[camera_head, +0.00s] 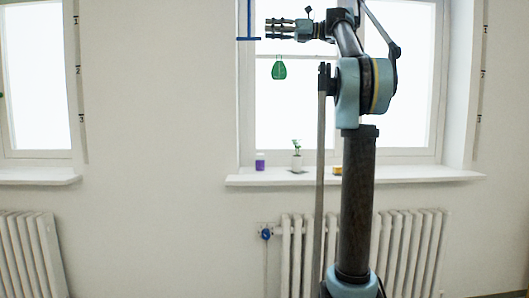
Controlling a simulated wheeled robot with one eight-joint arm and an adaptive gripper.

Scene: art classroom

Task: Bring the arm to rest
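My arm rises up the right half of the head view, with a dark upright link and light-blue joints. It is bent at the top, and its end part reaches left in front of the bright window (400,95). My gripper (268,28) points left at the top of the view, with dark fingers lying roughly parallel. It is small and seen from the side, so how wide the fingers stand apart cannot be told. I see nothing held in it.
A blue rod with a flat foot (248,38) shows just left of the fingertips. A green ornament (278,70) hangs below. On the sill (430,173) stand a purple jar (260,161), a small potted plant (297,162) and a yellow item (337,170). A radiator (405,250) is underneath.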

